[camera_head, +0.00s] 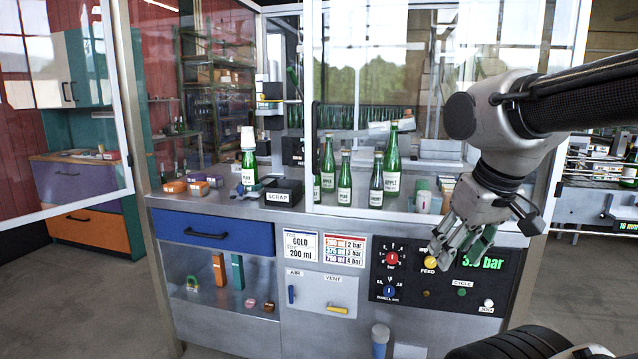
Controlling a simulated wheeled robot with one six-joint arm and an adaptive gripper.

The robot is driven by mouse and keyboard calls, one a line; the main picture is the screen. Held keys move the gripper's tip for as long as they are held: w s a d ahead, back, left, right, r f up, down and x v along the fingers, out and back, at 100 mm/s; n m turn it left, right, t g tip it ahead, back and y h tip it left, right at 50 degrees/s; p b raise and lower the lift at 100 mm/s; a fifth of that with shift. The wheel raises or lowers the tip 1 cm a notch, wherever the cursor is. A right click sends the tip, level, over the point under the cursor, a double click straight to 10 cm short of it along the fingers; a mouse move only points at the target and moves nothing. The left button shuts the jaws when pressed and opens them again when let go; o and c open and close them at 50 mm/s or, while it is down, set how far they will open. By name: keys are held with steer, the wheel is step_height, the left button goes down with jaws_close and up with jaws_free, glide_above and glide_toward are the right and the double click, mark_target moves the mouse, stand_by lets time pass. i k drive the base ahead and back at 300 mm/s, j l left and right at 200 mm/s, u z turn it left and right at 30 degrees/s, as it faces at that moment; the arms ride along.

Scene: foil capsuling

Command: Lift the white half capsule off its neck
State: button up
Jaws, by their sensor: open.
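The white half capsule (247,138) sits over the neck of a green bottle (249,168) with a white label. The bottle stands upright at the left of the steel worktop, by the open left part of the glass front. How far down the neck the capsule reaches is hard to tell. My gripper (452,250) is at the right, open and empty, pointing down in front of the control panel. It is well to the right of the capsule and below it, touching neither capsule nor bottle.
Several green bottles (391,165) stand right, behind a glass pane (345,70). The control panel (400,290) lies behind my gripper.

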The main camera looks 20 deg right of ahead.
mark_target(249, 145)
steer(key=i+j+z, duration=0.15)
steer(key=i+j, duration=0.15)
steer(key=i+j+z, duration=0.1)
steer(key=i+j, duration=0.25)
steer(key=i+j+z, duration=0.15)
steer(key=i+j, duration=0.15)
steer(key=i+j+z, duration=0.1)
steer(key=i+j, duration=0.15)
steer(key=j, duration=0.25)
steer(key=i+j+z, duration=0.15)
steer(key=j, duration=0.3)
steer(key=i+j+z, duration=0.1)
steer(key=i+j, duration=0.25)
steer(key=i+j+z, duration=0.15)
steer(key=j, duration=0.45)
steer(key=i+j+z, duration=0.1)
steer(key=i+j, duration=0.15)
steer(key=j, duration=0.25)
